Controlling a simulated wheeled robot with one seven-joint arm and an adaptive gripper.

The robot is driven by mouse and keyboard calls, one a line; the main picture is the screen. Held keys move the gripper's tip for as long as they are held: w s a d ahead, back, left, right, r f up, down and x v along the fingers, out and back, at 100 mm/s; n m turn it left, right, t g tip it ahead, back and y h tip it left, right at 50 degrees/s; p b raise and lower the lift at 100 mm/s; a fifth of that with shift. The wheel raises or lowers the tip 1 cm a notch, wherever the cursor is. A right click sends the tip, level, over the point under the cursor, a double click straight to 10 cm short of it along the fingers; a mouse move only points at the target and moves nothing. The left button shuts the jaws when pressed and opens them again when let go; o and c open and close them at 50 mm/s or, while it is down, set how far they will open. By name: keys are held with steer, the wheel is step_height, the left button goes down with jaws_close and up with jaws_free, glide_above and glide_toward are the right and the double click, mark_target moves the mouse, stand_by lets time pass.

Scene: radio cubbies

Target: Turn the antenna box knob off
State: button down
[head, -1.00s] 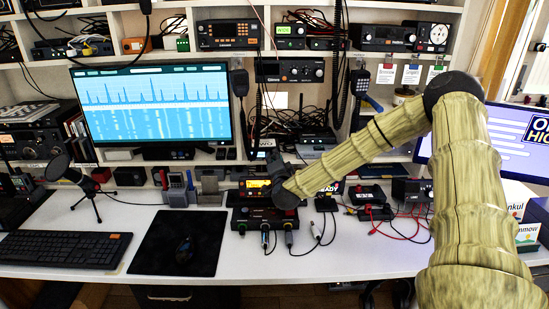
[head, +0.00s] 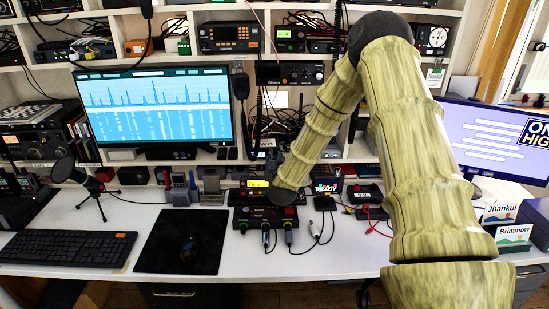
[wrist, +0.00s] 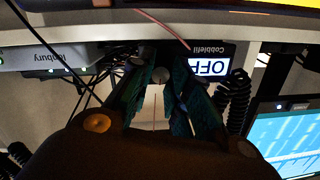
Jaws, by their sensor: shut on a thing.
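A small dark box labelled "Cobblefil" with a lit "OFF" display (wrist: 207,64) shows upside down in the wrist view. I take it to be the antenna box. Its round grey knob (wrist: 160,75) sits at the dark front beside the display. My gripper (wrist: 160,88) has its teal fingers closed in around the knob, one on each side. My gripper there is largely hidden by my own wrist, above the radio boxes on the desk.
A grey device with green lights (wrist: 45,62) stands beside the box, with black cables hanging near it. Coiled cords hang close to my fingers. A large monitor (head: 155,108) stands left of my arm, and black radio boxes (head: 262,214) lie below my wrist.

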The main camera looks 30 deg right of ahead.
steer(key=shift+s+f+n, duration=0.1)
steer(key=shift+f+n, duration=0.05)
steer(key=shift+n, duration=0.45)
steer(key=c, duration=1.3)
jaws_free()
steer(key=v, duration=1.2)
